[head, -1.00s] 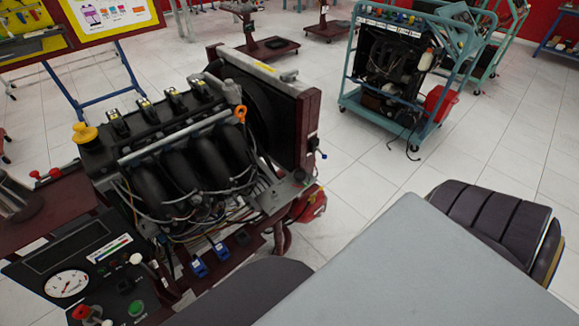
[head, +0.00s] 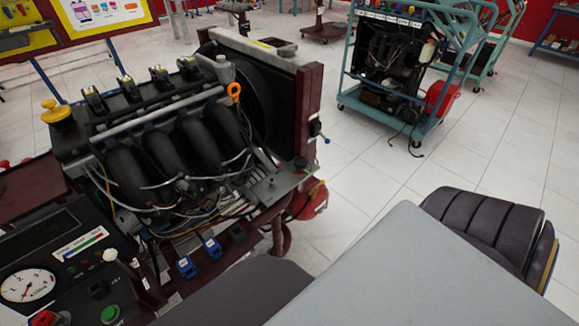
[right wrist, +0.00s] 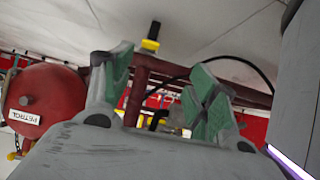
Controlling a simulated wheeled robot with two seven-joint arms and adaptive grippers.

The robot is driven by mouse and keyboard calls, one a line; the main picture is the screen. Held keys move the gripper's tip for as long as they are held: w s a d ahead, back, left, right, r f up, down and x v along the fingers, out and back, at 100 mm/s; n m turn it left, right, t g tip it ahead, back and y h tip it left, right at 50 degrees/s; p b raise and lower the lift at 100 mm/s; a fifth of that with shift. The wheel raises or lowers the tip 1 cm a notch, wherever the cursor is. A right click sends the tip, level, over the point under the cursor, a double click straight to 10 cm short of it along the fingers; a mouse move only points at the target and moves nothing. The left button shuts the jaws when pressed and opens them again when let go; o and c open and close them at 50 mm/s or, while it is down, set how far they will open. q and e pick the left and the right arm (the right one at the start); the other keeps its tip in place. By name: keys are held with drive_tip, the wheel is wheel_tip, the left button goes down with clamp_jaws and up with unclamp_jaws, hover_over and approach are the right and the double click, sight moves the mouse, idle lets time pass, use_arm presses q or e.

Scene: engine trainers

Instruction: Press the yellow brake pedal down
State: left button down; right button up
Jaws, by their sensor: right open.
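My right gripper (right wrist: 160,85) is open in the right wrist view, its green-padded fingers apart with nothing held between them. A small yellow-and-black piece (right wrist: 150,42) shows beyond and above the gap between the fingers, apart from them. I cannot tell for sure whether it is the yellow brake pedal. In the head view I cannot make out a yellow pedal. The engine trainer (head: 180,150) stands at the left, with two blue pedal-like pieces (head: 200,257) and a dark one (head: 237,233) low at its front. The left gripper is not in view.
A red petrol tank (right wrist: 45,100) is close at the left of the right wrist view, near dark red frame bars (right wrist: 135,95). The gauge panel (head: 60,265) stands at lower left of the head view.

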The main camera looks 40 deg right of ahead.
sight(287, 265)
use_arm(q)
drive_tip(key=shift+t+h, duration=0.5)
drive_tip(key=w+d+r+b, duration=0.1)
drive_tip(key=b, duration=0.3)
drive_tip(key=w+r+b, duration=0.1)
drive_tip(key=b, duration=0.2)
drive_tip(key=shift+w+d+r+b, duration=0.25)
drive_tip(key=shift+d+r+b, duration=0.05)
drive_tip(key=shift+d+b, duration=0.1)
use_arm(e)
drive_tip(key=f, duration=0.1)
drive_tip(key=w+d+f+t, duration=0.1)
drive_tip(key=w+f+t, duration=0.1)
drive_tip(key=shift+w+d+f, duration=0.2)
drive_tip(key=shift+d+f, duration=0.1)
drive_tip(key=shift+w, duration=0.15)
